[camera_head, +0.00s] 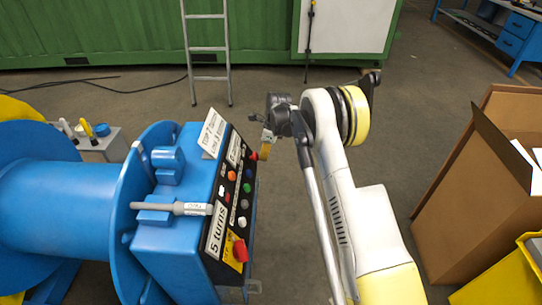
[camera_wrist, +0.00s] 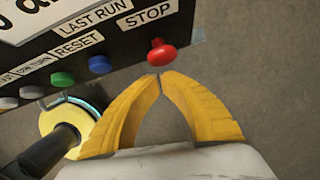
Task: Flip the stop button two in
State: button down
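The stop button is a red mushroom knob (camera_wrist: 161,52) beside a white STOP label (camera_wrist: 148,13) at the panel's corner in the wrist view. In the head view a red knob (camera_head: 254,155) shows at the panel's far end, close to my gripper (camera_head: 265,150). In the wrist view my gripper's yellow fingertips (camera_wrist: 160,75) meet at the tips, with nothing between them. They appear just below the knob in the picture; I cannot tell whether they touch it.
The black panel (camera_head: 227,205) on the blue machine has several other buttons, including blue (camera_wrist: 100,64) and green (camera_wrist: 63,79). A larger red knob on a yellow plate (camera_head: 232,250) is at the near end. A cardboard box (camera_head: 455,205) stands right. Floor between is clear.

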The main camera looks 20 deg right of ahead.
jog(key=shift+w+a, duration=0.15)
jog(key=shift+a, duration=0.05)
jog(key=shift+w+a+f, duration=0.15)
jog(key=shift+a+f, duration=0.15)
jog(key=shift+a, duration=0.15)
jog(key=shift+w+a+f, duration=0.15)
jog(key=shift+a+f, duration=0.1)
jog(key=shift+a, duration=0.2)
jog(key=s+d+r+p, duration=0.2)
jog(key=d+r+p, duration=0.2)
jog(key=r, duration=0.7)
jog(key=shift+s+d+r, duration=0.2)
jog(key=shift+s+d, duration=0.05)
jog(key=shift+d, duration=0.45)
jog(key=shift+r, duration=0.1)
